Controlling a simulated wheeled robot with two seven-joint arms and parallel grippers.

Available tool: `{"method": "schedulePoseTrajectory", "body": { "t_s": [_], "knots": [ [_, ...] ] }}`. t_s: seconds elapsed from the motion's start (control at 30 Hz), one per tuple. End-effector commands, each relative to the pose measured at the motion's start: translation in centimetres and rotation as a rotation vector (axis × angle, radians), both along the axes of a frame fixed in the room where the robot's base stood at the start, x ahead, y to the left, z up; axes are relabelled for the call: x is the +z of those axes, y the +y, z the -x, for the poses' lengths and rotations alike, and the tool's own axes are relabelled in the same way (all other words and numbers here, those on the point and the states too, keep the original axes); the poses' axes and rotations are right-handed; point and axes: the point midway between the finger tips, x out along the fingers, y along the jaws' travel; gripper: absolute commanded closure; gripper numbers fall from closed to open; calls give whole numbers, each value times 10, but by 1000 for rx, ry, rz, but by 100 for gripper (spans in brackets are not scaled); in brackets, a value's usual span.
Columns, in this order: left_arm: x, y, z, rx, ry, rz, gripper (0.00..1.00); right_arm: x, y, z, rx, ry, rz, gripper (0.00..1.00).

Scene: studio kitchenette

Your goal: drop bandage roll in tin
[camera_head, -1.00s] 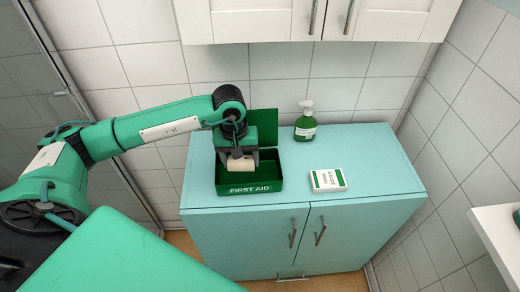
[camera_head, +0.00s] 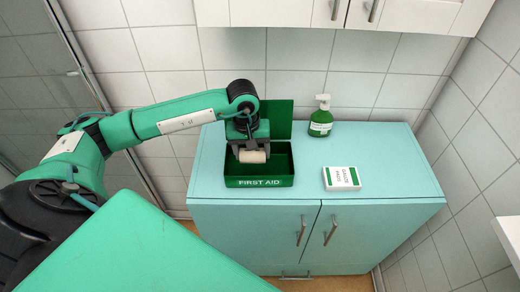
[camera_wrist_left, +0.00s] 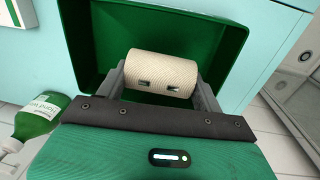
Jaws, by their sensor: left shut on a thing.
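The bandage roll (camera_head: 253,156) is a cream ribbed cylinder, lying sideways between the fingers of my left gripper (camera_head: 251,154). The left gripper is shut on it, with a finger at each end, as the left wrist view shows the roll (camera_wrist_left: 161,73) clearly. The tin (camera_head: 259,182) is a green open box marked FIRST AID, its lid raised at the back. The roll is over the tin's opening; I cannot tell exactly how far it is above the floor of the tin. The gripper and arm hide part of the lid and the tin's inside. My right gripper is not in view.
The tin stands on a light blue cabinet (camera_head: 390,195). To its right lie a white and green gauze pack (camera_head: 342,178) and, farther back, a green pump bottle (camera_head: 321,118). White wall cupboards (camera_head: 400,14) hang above. The cabinet top's right part is clear.

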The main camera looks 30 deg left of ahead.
Motion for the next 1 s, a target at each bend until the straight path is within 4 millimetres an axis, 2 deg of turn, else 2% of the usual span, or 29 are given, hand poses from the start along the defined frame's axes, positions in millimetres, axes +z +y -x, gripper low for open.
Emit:
{"method": "schedulePoseTrajectory", "body": {
  "t_s": [0.13, 0.17, 0.27, 0.3, 0.67, 0.77, 1.0],
  "knots": [
    [0, 0, 0, 0, 0, 0, 54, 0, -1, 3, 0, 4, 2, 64],
    [0, 0, 0, 0, 0, 0, 29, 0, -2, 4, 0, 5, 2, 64],
    [0, 0, 0, 0, 0, 0, 9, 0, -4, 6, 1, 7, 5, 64],
    [0, 0, 0, 0, 0, 0, 7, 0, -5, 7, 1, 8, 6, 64],
    [6, 0, 0, -1, -2, -1, 7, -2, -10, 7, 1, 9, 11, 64],
    [19, 2, 0, -1, -4, 0, 7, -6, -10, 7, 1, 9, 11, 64],
    [73, 6, 2, -1, -7, -1, 7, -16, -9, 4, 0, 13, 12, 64]
  ]
}}
